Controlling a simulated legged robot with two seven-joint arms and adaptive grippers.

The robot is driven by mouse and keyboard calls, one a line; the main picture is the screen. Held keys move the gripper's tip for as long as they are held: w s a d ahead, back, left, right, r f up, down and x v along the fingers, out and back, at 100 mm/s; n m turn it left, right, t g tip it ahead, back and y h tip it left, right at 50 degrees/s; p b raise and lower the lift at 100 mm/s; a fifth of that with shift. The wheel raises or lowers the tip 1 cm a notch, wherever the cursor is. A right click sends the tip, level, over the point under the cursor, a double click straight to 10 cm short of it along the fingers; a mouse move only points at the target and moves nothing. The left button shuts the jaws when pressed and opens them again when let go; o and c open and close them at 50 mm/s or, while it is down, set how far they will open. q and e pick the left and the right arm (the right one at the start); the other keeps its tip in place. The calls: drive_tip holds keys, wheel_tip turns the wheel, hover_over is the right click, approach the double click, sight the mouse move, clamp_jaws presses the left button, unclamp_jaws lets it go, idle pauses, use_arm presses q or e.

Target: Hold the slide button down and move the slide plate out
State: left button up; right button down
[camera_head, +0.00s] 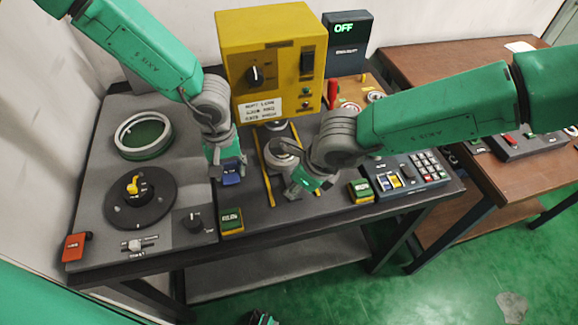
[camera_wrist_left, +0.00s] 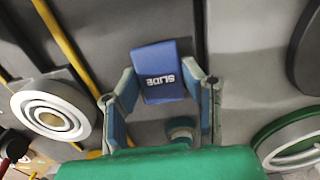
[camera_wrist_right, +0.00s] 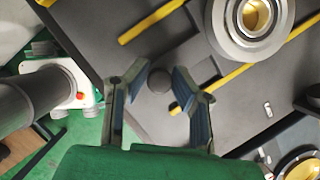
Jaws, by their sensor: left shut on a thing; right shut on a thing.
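The blue slide button (camera_wrist_left: 162,72), lettered SLIDE, sits on the dark bench panel. It also shows in the head view (camera_head: 231,177). My left gripper (camera_wrist_left: 162,92) is shut on it, one finger on each side. The slide plate (camera_wrist_right: 187,62) lies between two yellow rails and bears a pale ring with a gold centre (camera_wrist_right: 254,17). A dark round knob (camera_wrist_right: 159,80) is at its near end. My right gripper (camera_wrist_right: 160,85) has its fingers on both sides of that knob. In the head view, my right gripper (camera_head: 305,181) partly hides the plate's near end.
A yellow control box (camera_head: 268,60) stands behind the rails. A green-centred ring (camera_head: 142,135) and a black turntable (camera_head: 140,200) are at the left. Green-topped buttons (camera_head: 231,221) line the front edge, and a keypad panel (camera_head: 408,175) is at the right.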

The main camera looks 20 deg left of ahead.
use_arm(q)
drive_tip(key=shift+w+a, duration=0.1)
drive_tip(key=shift+a, duration=0.05)
use_arm(e)
drive_tip(key=s+d, duration=0.1)
drive_tip(key=s, duration=0.1)
drive_tip(key=s+d, duration=0.3)
drive_tip(key=s, duration=0.1)
drive_tip(key=shift+s+d+r, duration=0.15)
drive_tip(key=shift+s+d, duration=0.15)
drive_tip(key=shift+s, duration=0.1)
use_arm(q)
drive_tip(key=shift+a, duration=0.1)
